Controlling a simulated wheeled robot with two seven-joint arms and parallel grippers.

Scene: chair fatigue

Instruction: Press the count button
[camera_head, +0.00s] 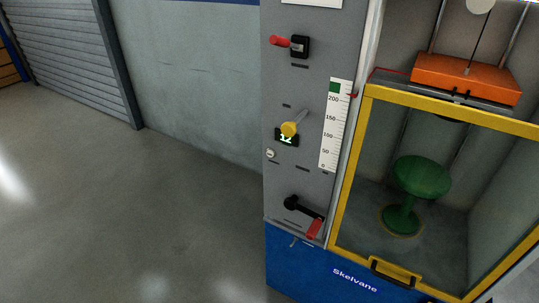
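The grey control panel (285,185) of a tall test machine stands right of centre. A small dark display (293,141) on it shows green digits that look like 12, partly covered by a yellow knob (289,129) on a metal rod. A small round whitish button (270,153) sits just below and left of the display. Its label is too small to read, so I cannot tell for certain that it is the count button. Neither of my grippers is in view.
A scale strip (334,125) runs beside a yellow-framed guard (347,185). Behind it, a green stool (421,177) stands below an orange weight (465,79). The floor at left is clear.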

